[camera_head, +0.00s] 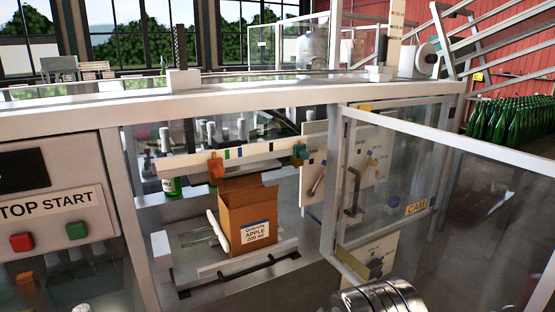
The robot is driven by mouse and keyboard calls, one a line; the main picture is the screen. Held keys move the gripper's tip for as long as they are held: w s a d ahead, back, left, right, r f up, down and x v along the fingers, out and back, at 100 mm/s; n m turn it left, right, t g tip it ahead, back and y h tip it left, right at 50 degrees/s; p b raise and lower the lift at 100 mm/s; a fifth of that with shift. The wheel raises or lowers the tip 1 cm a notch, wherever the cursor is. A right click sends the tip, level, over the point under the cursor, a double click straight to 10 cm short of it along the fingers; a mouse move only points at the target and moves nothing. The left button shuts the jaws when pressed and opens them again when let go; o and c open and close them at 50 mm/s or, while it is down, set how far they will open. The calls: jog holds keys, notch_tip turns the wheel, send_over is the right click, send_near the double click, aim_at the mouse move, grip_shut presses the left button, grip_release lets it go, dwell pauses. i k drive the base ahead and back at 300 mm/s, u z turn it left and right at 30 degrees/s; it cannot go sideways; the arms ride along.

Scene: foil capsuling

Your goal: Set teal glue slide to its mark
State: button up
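The teal glue slide (300,153) sits near the right end of a pale horizontal rail (180,162) inside the machine's open bay. Small coloured marks show along the rail, among them a green mark (226,154) and a blue mark (240,151), both left of the teal slide. A dark mark (271,147) lies closer to it. An orange slide (215,168) sits left of these marks. A silvery ribbed round part at the bottom edge seems to be my arm. My gripper's fingers are not in view.
An open cardboard box (234,215) labelled apple stands below the rail. A clear framed door (440,180) marked CAM swings open at the right, in front of the bay. The button panel with red (21,242) and green (76,230) buttons is at left.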

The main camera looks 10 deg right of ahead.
aim_at(301, 154)
jog(key=u, duration=0.35)
jog(key=i, duration=1)
jog(key=u, duration=0.1)
